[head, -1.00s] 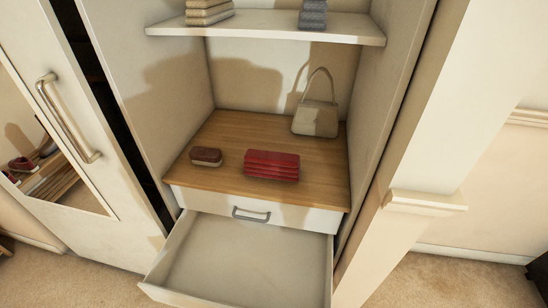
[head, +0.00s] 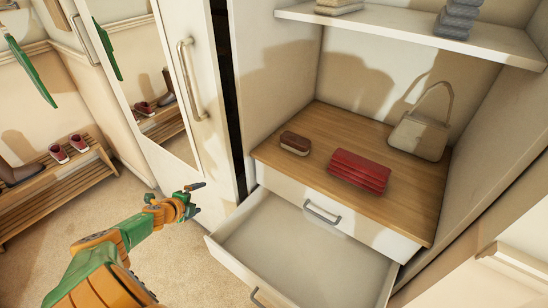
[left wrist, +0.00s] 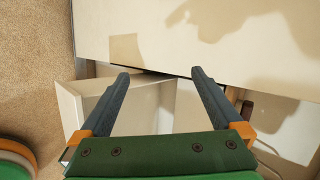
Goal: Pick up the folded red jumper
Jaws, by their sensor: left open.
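The folded red jumper (head: 359,173) lies flat on the wooden shelf (head: 312,171) inside the wardrobe. My left gripper (head: 196,198) is in front of the wardrobe, left of the open drawer and well away from the jumper. It is open and empty. In the left wrist view its two dark fingers (left wrist: 160,76) stand apart with nothing between them. The jumper cannot be made out in the left wrist view. My right gripper is not in view.
A brown brush (head: 295,143) lies left of the jumper, and a beige handbag (head: 419,137) stands behind it to the right. An open, empty drawer (head: 300,250) juts out below. A white upper shelf (head: 400,27) overhangs. The mirrored door (head: 150,80) stands at left.

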